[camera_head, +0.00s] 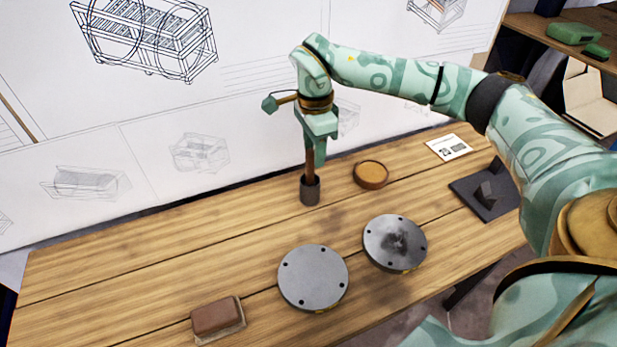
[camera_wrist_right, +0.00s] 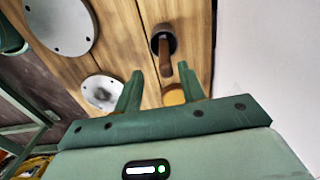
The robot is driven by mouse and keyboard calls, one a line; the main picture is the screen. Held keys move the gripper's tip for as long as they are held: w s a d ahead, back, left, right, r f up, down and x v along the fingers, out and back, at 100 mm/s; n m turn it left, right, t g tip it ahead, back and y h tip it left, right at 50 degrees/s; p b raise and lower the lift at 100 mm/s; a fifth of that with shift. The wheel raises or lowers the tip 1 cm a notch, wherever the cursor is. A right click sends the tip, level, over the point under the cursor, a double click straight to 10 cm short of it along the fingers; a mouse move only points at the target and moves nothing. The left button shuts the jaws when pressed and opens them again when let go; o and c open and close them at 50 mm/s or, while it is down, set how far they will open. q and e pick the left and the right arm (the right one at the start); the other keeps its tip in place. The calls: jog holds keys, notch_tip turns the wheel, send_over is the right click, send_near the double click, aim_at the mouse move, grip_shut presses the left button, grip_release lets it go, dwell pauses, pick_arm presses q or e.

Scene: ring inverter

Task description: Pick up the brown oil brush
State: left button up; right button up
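The brown oil brush (camera_head: 310,167) stands upright with its bristle end hidden in a dark cylindrical cup (camera_head: 310,191) near the back of the wooden table. My right gripper (camera_head: 318,143) is over the brush, pointing down, at the top of its handle. In the right wrist view my right gripper (camera_wrist_right: 160,68) has its fingers apart, with the brush handle (camera_wrist_right: 165,58) showing between the fingertips. I cannot tell whether a finger touches it. The cup (camera_wrist_right: 164,38) shows beyond the handle. My left gripper is not in view.
An amber round dish (camera_head: 371,175) sits right of the cup. Two round metal discs, a plain one (camera_head: 313,278) and a stained one (camera_head: 395,243), lie nearer. A brown block (camera_head: 216,317) is front left, a dark angular piece (camera_head: 486,193) right. The left tabletop is clear.

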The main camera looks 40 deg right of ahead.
aim_at(310, 164)
jog(key=f+b, duration=0.1)
jog(key=f, duration=0.1)
jog(key=w+f+b, duration=0.1)
jog(key=f+b, duration=0.1)
jog(key=f, duration=0.1)
jog(key=shift+a+f, duration=0.15)
jog(key=shift+f, duration=0.1)
jog(key=shift+r, duration=0.2)
jog(key=shift+c, duration=0.3)
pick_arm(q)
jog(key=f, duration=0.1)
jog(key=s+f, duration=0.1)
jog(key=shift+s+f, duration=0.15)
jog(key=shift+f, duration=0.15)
pick_arm(e)
grip_shut()
